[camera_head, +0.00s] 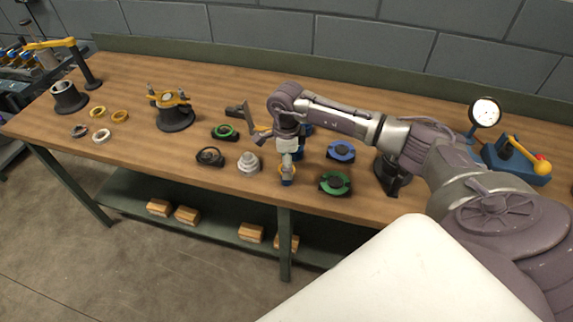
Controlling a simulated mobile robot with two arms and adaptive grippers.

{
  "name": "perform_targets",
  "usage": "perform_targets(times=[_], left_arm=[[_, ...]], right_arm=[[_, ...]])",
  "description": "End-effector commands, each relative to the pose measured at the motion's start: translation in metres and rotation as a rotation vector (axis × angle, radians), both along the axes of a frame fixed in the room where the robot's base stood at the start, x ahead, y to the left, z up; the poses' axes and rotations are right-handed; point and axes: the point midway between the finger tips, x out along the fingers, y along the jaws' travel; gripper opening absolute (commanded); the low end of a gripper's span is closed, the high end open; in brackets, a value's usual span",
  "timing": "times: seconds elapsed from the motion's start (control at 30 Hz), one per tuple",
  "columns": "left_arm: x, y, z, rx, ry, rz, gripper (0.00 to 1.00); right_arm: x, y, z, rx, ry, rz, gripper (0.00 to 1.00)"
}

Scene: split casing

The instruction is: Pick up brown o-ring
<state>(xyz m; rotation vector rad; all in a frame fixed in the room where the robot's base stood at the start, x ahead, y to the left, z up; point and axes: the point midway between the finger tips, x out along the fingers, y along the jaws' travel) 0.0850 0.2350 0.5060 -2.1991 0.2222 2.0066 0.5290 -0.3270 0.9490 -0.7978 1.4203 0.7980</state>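A small dark brownish ring (80,131) lies flat at the left end of the workbench; it looks like the brown o-ring, but its colour is hard to tell at this size. My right gripper (287,182) points down over the bench's front edge area, between a grey stepped part and a green round part, far right of the rings. Its fingers are too small and covered to tell open from shut. My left gripper is not in view.
The wooden workbench (60,110) holds a dark cylinder (69,97), a black-based fixture (174,114), the grey stepped part (249,163), a dark round part (210,156), and green parts (335,184) (224,131). A yellow-armed stand (88,70) is behind the rings.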

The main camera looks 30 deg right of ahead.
Motion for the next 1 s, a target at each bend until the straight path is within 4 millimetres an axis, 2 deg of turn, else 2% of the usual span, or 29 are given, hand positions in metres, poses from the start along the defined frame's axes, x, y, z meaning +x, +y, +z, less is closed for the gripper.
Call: perform_targets(times=[0.13,0.33,0.6,0.7,1.0], left_arm=[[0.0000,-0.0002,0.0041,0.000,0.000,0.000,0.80],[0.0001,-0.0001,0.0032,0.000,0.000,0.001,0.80],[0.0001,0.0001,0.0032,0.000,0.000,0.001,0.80],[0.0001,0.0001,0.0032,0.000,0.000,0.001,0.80],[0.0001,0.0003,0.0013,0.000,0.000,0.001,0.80]], right_arm=[[-0.0003,0.0004,-0.0105,0.000,0.000,0.000,0.80],[-0.0001,0.0002,-0.0116,-0.001,-0.001,0.000,0.80],[-0.0001,0.0002,-0.0112,0.001,-0.001,0.000,0.38],[0.0000,0.0001,-0.0111,0.001,-0.001,0.000,0.35],[0.0004,0.0000,-0.0086,0.001,-0.003,0.000,0.35]])
